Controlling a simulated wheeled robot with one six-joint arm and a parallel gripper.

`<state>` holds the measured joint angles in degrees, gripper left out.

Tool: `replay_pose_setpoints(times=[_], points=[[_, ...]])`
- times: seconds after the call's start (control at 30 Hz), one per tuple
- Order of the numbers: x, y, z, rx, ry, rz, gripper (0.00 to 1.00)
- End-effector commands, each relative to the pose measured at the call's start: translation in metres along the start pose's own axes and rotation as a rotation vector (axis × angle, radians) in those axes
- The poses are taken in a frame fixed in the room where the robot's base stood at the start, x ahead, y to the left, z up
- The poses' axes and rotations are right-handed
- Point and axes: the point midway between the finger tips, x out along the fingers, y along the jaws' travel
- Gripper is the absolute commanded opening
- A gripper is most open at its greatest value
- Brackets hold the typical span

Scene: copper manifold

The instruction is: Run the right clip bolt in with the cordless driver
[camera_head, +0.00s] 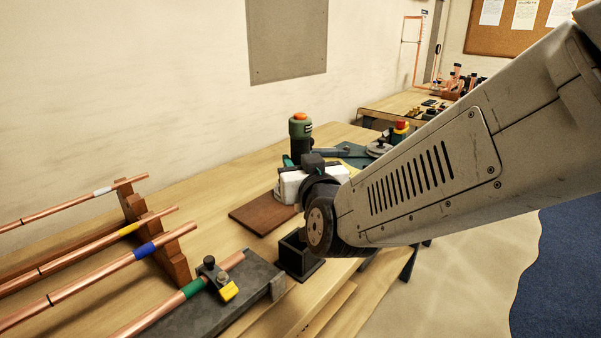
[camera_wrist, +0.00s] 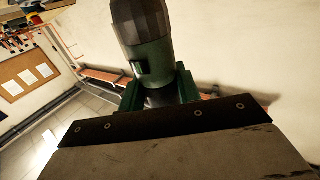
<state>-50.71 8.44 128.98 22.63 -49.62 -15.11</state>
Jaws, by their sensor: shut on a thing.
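The cordless driver (camera_head: 300,133) is green and black with an orange band near its top. It stands about upright in my gripper (camera_head: 295,162), beyond my wrist. In the wrist view the driver (camera_wrist: 150,45) rises between the green fingers of my gripper (camera_wrist: 158,95), which are shut on it. Its lower end is hidden in both views. A dark clip with a bolt (camera_head: 209,262) sits on the green-banded copper pipe (camera_head: 160,318) at the lower middle, left of and nearer than the driver. A yellow piece (camera_head: 229,291) is beside it. The driver is well apart from this clip.
A black open box (camera_head: 297,257) stands on the bench below my wrist. A brown board (camera_head: 250,217) lies behind it. Other copper pipes (camera_head: 90,245) rest on a wooden rack (camera_head: 165,250) at left. A grey-and-green tool (camera_head: 379,148) and a red-topped item (camera_head: 400,126) lie farther back.

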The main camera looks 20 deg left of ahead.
Motion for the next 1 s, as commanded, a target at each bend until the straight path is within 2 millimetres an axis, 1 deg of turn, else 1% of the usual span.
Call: replay_pose_setpoints(times=[0.03,0.1,0.5,0.87,0.93,1.0], points=[[0.000,0.000,-0.007,0.002,0.006,0.000,0.06],[0.000,0.000,-0.012,0.002,0.007,0.000,0.06],[0.000,0.000,-0.039,0.002,0.005,0.000,0.06],[0.000,0.000,-0.041,0.001,0.004,0.000,0.06],[0.001,0.003,-0.039,0.001,0.003,0.006,0.06],[0.003,0.012,-0.035,0.001,0.002,0.023,0.06]])
